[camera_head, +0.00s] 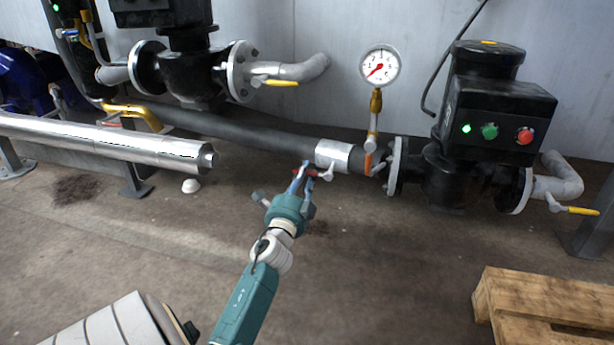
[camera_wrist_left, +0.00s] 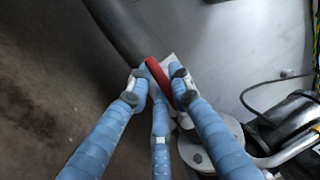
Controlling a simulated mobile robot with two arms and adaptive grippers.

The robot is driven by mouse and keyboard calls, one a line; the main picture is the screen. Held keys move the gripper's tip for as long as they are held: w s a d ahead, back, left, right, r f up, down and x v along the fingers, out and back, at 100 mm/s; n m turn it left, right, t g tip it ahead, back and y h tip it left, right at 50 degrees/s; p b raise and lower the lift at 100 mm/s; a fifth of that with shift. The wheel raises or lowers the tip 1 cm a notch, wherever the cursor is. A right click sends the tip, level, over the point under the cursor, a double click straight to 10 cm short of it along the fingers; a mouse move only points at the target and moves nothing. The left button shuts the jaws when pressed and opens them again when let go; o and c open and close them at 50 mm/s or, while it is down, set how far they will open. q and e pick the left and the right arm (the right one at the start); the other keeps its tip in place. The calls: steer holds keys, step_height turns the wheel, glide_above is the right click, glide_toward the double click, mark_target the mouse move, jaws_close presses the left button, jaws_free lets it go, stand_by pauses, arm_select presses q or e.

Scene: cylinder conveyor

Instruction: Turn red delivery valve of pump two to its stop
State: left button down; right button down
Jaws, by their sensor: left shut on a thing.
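The red valve handle (camera_head: 313,172) is on the dark pipe just left of the right-hand black pump (camera_head: 452,165), beside a silver band on that pipe. My left gripper (camera_head: 304,172) reaches up to it from below. In the left wrist view the red handle (camera_wrist_left: 157,72) lies between the blue-wrapped fingers of my left gripper (camera_wrist_left: 158,90), which are shut on it. The fingers partly cover the handle and its valve body. I cannot read any number on the pumps. My right gripper is not in view.
A pressure gauge (camera_head: 380,65) stands above the pipe, with an orange lever (camera_head: 368,163) below it. A yellow-handled valve (camera_head: 571,210) is at the far right. A silver pipe (camera_head: 105,142) runs at left. A wooden pallet (camera_head: 545,300) lies bottom right; the floor between is open.

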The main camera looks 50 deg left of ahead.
arm_select(q)
steer(key=shift+f, duration=0.2)
steer(key=c, duration=1.6)
jaws_free()
steer(key=shift+r, duration=0.4)
step_height(320, 180, up, 7)
steer(key=shift+a, duration=0.1)
steer(key=r, duration=0.2)
steer(key=shift+d+r, duration=0.2)
steer(key=shift+r, duration=0.2)
steer(key=shift+f, duration=0.1)
